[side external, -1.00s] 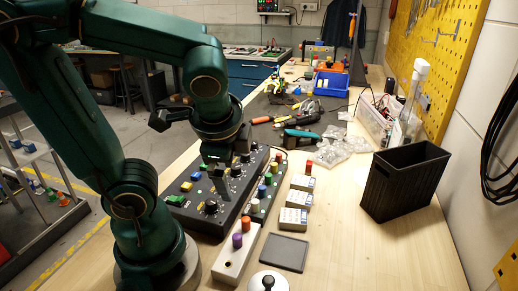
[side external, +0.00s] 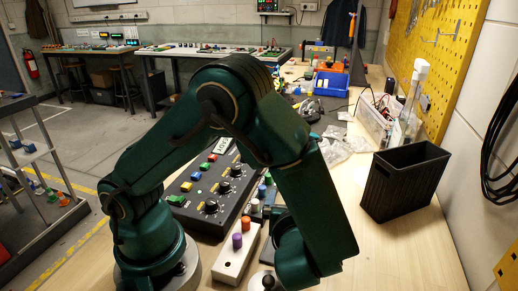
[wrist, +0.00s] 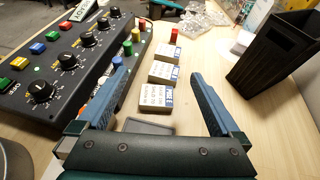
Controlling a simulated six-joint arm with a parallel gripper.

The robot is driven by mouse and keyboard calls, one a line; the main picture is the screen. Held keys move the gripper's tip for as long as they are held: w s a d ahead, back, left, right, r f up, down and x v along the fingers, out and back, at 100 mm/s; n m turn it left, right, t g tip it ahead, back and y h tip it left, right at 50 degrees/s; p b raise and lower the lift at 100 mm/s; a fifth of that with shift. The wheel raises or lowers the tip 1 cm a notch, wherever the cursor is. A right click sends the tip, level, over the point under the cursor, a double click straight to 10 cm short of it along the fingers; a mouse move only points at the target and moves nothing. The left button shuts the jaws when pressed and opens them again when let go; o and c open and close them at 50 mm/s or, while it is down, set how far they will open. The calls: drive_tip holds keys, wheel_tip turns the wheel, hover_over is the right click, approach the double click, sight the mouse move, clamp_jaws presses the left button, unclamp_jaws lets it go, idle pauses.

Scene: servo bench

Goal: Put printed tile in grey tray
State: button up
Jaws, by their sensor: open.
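Several white printed tiles with blue-edged labels stand in a row in the wrist view: the near one (wrist: 156,97), a middle one (wrist: 163,73) and a far one (wrist: 166,53). The flat grey tray (wrist: 150,127) lies on the bench just nearer than the near tile, partly hidden by my gripper's body. My gripper (wrist: 157,75) is open and empty, its two fingers spread on either side of the row in the picture. I cannot tell its height above the tiles. In the side view my arm hides the tiles, the tray and the fingers.
A black control box (wrist: 75,55) with knobs and coloured buttons stands left of the tiles. A tall black bin (side external: 402,182) stands to the right. A red cylinder (wrist: 174,35) is by the far tile. A pale block with purple and orange pegs (side external: 238,255) is at the front.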

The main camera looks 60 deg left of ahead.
drive_tip(key=shift+f, duration=2.35)
wheel_tip(320, 180, down, 2)
drive_tip(key=shift+f, duration=0.1)
drive_tip(key=shift+x, duration=1.05)
drive_tip(key=shift+w+a+f, duration=0.1)
drive_tip(key=shift+w+a, duration=0.1)
drive_tip(key=shift+a, duration=0.15)
drive_tip(key=c, duration=1.4)
